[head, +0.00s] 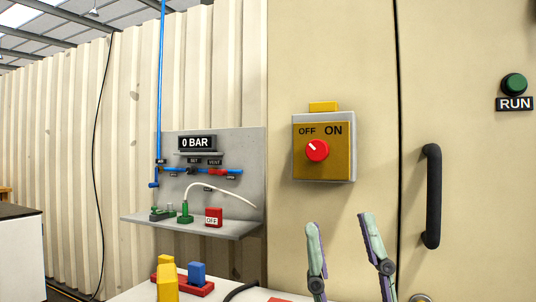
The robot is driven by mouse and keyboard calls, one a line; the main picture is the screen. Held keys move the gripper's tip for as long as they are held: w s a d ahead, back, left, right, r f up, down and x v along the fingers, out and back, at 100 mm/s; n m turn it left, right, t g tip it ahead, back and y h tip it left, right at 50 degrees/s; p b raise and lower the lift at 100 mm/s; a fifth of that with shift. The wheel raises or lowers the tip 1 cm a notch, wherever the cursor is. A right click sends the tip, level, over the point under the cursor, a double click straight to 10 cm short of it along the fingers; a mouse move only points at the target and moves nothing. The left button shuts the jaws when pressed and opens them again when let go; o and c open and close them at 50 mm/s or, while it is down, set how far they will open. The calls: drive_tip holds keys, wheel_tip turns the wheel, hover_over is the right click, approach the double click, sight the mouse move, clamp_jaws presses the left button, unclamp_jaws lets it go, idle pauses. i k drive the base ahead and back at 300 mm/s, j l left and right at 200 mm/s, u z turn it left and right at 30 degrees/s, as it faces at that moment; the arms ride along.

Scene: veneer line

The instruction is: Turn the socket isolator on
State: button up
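A yellow-faced isolator box (323,168) with a grey surround is on the beige cabinet front, right of centre in the head view. It is marked OFF at upper left and ON at upper right; no label reading "socket" can be made out. Its round red knob (317,150) has a white mark pointing up and left, toward OFF. My gripper (340,220) is below and slightly right of the box, fingers pointing up. The two fingers are apart with nothing between them, so it is open. It does not cover the knob.
A black vertical handle (432,197) and a green RUN button (514,84) are on the cabinet to the right. At left, a grey panel (250,150) reads 0 BAR above a shelf with a red OFF tag (213,217). Below are a red block (193,287) and yellow and blue pieces.

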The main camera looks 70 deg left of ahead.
sight(317, 150)
drive_tip(key=u, duration=1.65)
